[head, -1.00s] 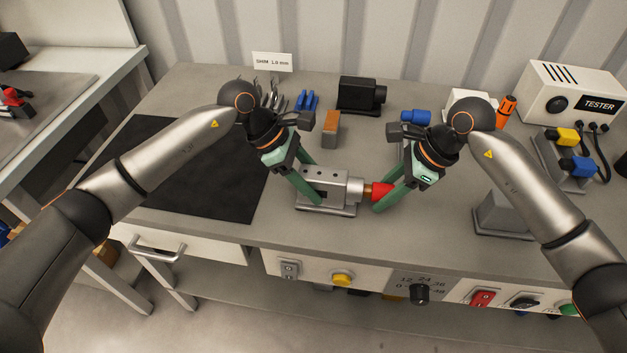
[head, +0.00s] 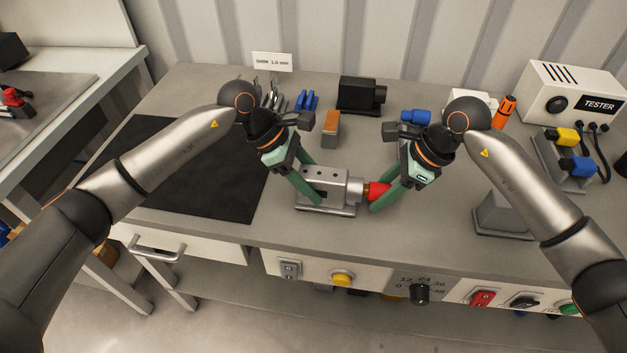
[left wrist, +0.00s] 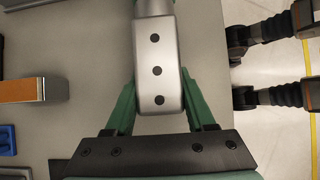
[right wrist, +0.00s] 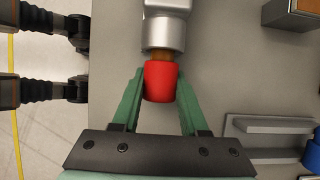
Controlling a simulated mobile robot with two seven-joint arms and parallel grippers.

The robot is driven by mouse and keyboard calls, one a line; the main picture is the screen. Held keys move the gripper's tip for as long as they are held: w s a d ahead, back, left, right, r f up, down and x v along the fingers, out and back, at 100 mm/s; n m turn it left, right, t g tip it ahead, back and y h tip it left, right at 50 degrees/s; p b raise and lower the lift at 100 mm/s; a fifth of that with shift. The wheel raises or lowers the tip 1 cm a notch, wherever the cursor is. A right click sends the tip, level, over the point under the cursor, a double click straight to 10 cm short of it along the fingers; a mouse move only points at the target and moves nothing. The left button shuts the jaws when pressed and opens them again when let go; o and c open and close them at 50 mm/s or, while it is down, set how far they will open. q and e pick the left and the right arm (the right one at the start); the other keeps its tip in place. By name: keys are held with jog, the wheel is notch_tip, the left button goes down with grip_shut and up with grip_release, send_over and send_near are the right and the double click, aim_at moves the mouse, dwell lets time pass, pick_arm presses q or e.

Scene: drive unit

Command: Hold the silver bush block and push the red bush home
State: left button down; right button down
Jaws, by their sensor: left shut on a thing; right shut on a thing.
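The silver bush block (head: 328,185) sits on a base plate near the front of the bench. It also shows in the left wrist view (left wrist: 156,62), with several dark holes along its top. My left gripper (head: 308,195) is shut on the block, one green finger on each side. The red bush (head: 378,191) is at the right end of the block, in line with its round silver collar. In the right wrist view my right gripper (right wrist: 159,85) is shut on the red bush (right wrist: 160,82). A brownish band (right wrist: 162,56) shows between the bush and the collar.
A black mat (head: 190,170) lies left of the block. Behind stand an orange-topped block (head: 331,128), a black device (head: 361,95) and a blue part (head: 415,117). A grey stand (head: 503,215) is at the right, and the tester (head: 575,95) behind it.

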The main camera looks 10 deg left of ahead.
jog(key=shift+a, duration=0.35)
jog(key=shift+a, duration=0.15)
jog(key=shift+c, duration=1.8)
grip_release()
jog(key=shift+d, duration=0.2)
jog(key=v, duration=1.2)
pick_arm(q)
jog(key=shift+c, duration=0.8)
grip_release()
